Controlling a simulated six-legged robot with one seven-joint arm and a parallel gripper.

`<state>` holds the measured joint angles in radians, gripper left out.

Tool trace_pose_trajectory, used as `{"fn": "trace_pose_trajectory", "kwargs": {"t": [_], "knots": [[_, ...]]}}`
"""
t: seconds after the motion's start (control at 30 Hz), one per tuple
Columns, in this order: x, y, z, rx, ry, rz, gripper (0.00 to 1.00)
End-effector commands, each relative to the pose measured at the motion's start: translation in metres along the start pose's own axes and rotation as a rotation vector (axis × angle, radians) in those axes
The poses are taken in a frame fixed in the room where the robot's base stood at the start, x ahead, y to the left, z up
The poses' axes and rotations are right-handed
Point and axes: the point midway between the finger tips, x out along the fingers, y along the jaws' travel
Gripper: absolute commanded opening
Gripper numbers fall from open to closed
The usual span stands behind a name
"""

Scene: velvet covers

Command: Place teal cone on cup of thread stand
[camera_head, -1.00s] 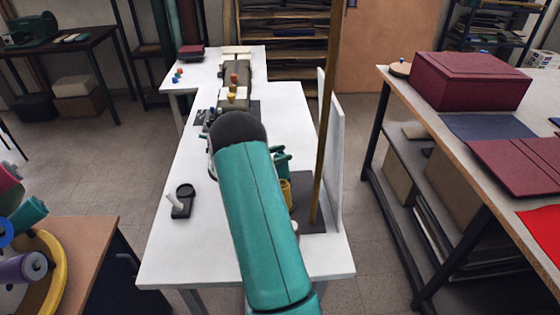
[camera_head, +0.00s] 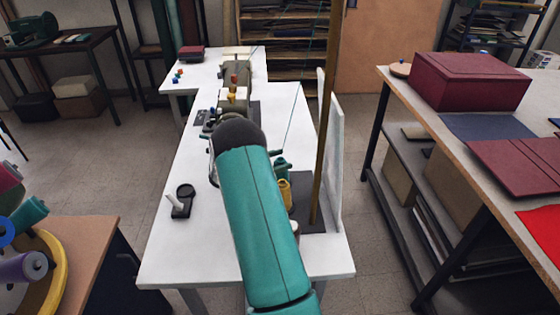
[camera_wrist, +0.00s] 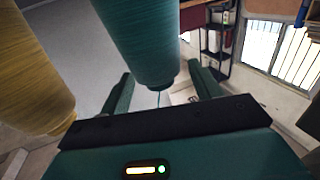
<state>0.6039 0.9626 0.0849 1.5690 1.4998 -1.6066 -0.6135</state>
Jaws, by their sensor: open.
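The teal cone (camera_head: 283,165) stands behind the yellow cone (camera_head: 285,192) by the thread stand's dark base (camera_head: 313,214). In the wrist view the teal cone (camera_wrist: 140,35) is large, its narrow end toward my gripper (camera_wrist: 163,88). My gripper is open, with a gap on each side of that narrow end. A thin thread runs from it. The yellow cone (camera_wrist: 35,75) is to the left. In the head view my arm hides most of the gripper and the cup under the teal cone, so I cannot tell how it is seated.
The stand's brass pole (camera_head: 324,130) rises beside a pale upright panel (camera_head: 336,160). A small black holder with a white peg (camera_head: 181,205) stands on the white table (camera_head: 165,255). A sewing machine (camera_head: 236,95) is farther back. The table's left front is clear.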

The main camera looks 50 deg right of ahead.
Motion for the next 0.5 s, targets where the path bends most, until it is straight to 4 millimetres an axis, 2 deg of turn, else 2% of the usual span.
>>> {"fn": "trace_pose_trajectory", "kwargs": {"t": [0.17, 0.5], "knots": [[-0.028, -0.001, 0.001, -0.001, -0.002, -0.005, 0.63], [-0.098, 0.0, 0.001, -0.001, 0.0, -0.003, 0.63]]}}
